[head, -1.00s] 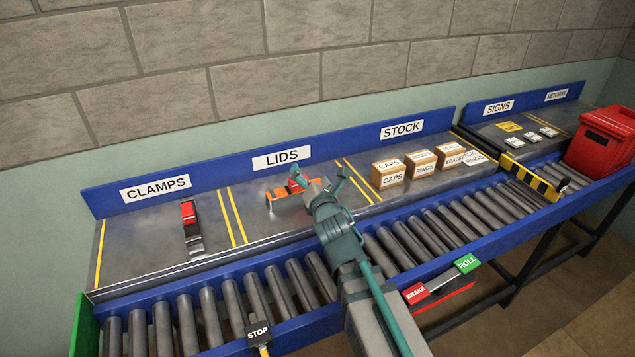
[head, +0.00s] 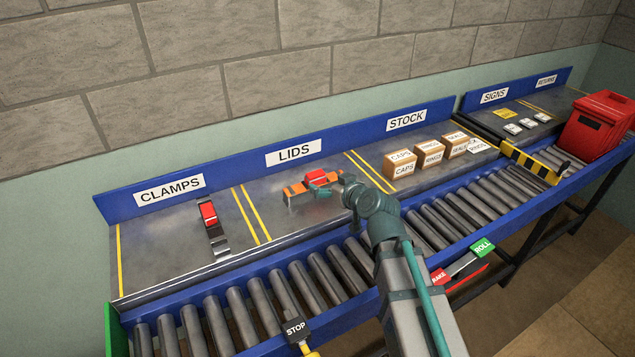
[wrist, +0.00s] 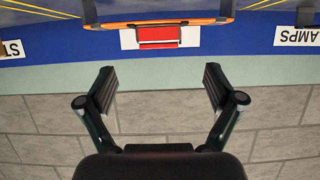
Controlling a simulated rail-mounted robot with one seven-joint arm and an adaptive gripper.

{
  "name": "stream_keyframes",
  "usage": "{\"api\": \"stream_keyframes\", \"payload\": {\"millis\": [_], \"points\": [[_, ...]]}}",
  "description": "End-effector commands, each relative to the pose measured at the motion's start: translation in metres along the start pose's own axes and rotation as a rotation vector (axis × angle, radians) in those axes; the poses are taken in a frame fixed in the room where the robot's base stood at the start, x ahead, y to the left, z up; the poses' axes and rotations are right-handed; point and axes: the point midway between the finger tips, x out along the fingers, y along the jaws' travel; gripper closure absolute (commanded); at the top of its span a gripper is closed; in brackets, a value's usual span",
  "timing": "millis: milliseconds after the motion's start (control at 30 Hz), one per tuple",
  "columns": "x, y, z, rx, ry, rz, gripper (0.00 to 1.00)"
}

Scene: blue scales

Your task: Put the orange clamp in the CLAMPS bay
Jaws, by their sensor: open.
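The orange clamp (head: 297,189), with a red part on top, lies on the grey shelf in the LIDS bay. In the wrist view the clamp's orange bar (wrist: 190,22) runs across the top, with its red part (wrist: 158,34) in front of a white label. My gripper (wrist: 160,76) is open and empty, its two fingers apart, and the clamp lies beyond the fingertips. In the head view my wrist is just right of the clamp and hides part of that side. The CLAMPS label (head: 169,190) marks the bay at the left.
A black and silver clamp with a red part (head: 211,220) stands in the CLAMPS bay, with bare shelf to its left. Yellow lines divide the bays. Cardboard boxes (head: 433,152) stand in STOCK. The roller conveyor (head: 265,300) runs along the front. A red bin (head: 597,125) stands far right.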

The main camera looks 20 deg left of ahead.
Motion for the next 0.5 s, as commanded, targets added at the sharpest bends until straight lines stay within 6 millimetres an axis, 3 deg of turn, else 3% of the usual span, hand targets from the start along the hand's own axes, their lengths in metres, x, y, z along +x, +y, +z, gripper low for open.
{"api": "stream_keyframes", "payload": {"millis": [200,500], "points": [[0.034,0.001,-0.002,-0.003,-0.001,0.000,0.08],[0.054,0.001,-0.002,-0.004,0.000,0.001,0.08]]}}
